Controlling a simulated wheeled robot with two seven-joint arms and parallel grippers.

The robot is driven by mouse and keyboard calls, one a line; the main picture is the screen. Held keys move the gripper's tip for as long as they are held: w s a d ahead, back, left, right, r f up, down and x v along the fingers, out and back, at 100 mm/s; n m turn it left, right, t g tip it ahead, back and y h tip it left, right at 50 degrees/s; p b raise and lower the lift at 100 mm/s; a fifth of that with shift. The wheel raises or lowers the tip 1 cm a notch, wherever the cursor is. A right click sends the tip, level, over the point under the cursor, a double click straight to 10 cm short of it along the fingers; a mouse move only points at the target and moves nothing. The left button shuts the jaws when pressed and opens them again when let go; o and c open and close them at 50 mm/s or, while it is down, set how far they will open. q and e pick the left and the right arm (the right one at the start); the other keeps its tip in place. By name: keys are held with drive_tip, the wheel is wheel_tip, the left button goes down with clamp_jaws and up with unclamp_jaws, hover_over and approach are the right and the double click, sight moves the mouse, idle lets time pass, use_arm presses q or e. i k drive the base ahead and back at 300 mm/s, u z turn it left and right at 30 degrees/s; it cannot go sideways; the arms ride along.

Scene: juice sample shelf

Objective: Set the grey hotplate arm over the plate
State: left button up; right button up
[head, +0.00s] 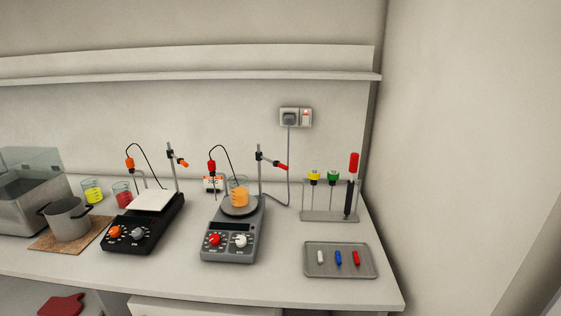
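The grey hotplate (232,238) stands mid-counter, with a red knob and a white knob on its front. A beaker of orange liquid (240,196) stands on its round plate (239,210). A thin upright rod (259,178) rises at its back right. A short arm with a red end (280,166) sticks out from the rod's top, pointing right, away from the plate. A red-topped probe (211,168) with a black cable hangs at the hotplate's left side, beside the plate. Neither of my grippers is in view.
A black hotplate (140,232) with a white square plate (152,200) and an orange-tipped arm stands left. A pot (67,220) sits further left. A rack (330,216) and a grey tray (340,272) stand right. A shelf (190,77) runs above.

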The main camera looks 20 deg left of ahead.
sight(274, 162)
drive_tip(key=u, duration=0.95)
drive_tip(key=k, duration=0.25)
drive_tip(key=u, duration=0.1)
